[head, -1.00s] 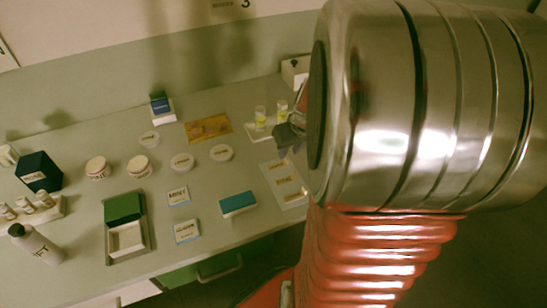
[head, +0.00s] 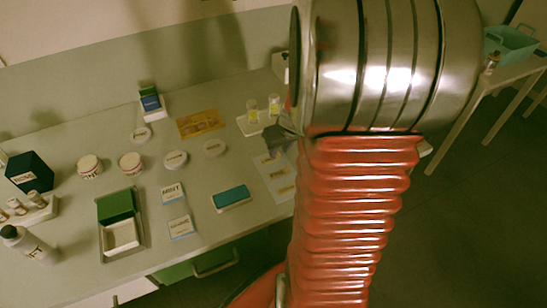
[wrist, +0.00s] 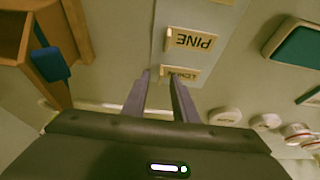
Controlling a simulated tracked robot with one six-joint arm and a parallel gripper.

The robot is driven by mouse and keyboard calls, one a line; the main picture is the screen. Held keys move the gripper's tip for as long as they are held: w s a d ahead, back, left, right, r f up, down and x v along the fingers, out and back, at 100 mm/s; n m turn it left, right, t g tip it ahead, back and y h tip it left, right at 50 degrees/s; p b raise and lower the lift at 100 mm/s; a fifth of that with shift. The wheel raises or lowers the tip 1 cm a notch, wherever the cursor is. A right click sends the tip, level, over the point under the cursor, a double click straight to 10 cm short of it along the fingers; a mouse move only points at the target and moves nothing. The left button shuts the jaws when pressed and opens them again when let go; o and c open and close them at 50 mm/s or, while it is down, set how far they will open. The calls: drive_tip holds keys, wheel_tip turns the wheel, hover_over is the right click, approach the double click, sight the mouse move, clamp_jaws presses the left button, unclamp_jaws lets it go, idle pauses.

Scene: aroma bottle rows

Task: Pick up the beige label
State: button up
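Beige labels lie on a pale sheet (head: 268,185) on the table. In the wrist view one beige label reads PINE (wrist: 191,40). Another beige label (wrist: 181,72), its lettering partly hidden, lies nearer my gripper. My gripper (wrist: 159,77) is open, with its two dark fingers apart and their tips near this nearer label. I see nothing held between them, and I cannot tell whether they touch it. In the head view my gripper (head: 284,131) is a dark shape at the sheet's far end, mostly hidden by my arm.
Yellow-topped vials (head: 252,112) stand close behind my gripper. A teal pad (head: 231,198), white MINT card (head: 172,193), round tins (head: 131,162) and a green-and-white tray (head: 122,234) lie left of the sheet. A brown box (wrist: 52,45) shows left in the wrist view.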

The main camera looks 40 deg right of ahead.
drive_tip(key=shift+c, duration=0.6)
clamp_jaws()
